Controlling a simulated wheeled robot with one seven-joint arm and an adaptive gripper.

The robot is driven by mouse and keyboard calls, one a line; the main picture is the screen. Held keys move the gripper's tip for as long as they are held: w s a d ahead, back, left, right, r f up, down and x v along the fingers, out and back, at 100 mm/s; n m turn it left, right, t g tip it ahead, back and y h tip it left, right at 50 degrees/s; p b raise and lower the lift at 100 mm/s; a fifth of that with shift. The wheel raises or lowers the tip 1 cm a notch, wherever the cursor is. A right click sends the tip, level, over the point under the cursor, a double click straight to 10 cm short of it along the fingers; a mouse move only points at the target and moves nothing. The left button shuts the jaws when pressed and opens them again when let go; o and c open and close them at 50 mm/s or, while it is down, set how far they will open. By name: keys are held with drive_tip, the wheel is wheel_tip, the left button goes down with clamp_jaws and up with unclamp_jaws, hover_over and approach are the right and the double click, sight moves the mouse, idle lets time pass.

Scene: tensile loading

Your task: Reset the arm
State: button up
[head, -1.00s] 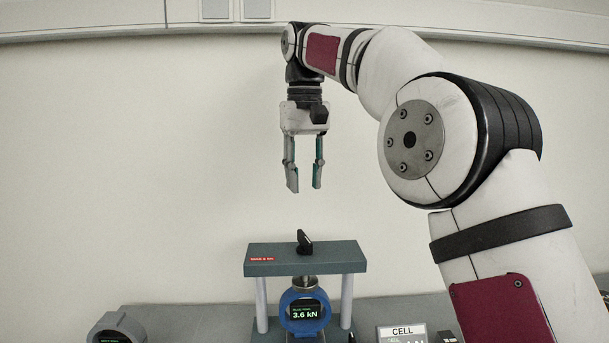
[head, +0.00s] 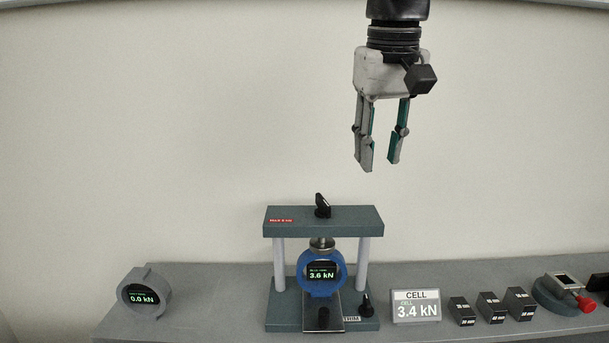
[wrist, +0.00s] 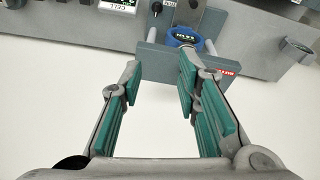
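My gripper (head: 381,165) hangs with its fingers pointing down, above and to the right of the press frame. Its fingers are apart with nothing between them; the wrist view also shows the parted green pads (wrist: 157,105). The grey press frame (head: 345,219) stands on the bench with a black knob (head: 322,207) on its top beam. A blue ring gauge (head: 305,284) sits inside the frame and its display reads 3.6 kN. My gripper touches none of these.
On the grey bench (head: 220,312) a grey round gauge (head: 147,291) reading 0.0 kN stands at left. A CELL display (head: 415,309) reads 3.4 kN. Several dark blocks (head: 491,307) and a round fixture with a red knob (head: 564,292) are at right. The wall area left of my gripper is clear.

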drive_tip(key=s+d+f+m+t, duration=0.1)
drive_tip(key=s+d+f, duration=0.3)
drive_tip(key=s+f, duration=0.3)
drive_tip(key=s+d+f+m+t, duration=0.1)
drive_tip(key=s+d+f, duration=0.3)
drive_tip(key=s+f, duration=0.4)
drive_tip(key=s+t, duration=0.1)
drive_tip(key=s, duration=0.4)
drive_tip(key=shift+w, duration=0.1)
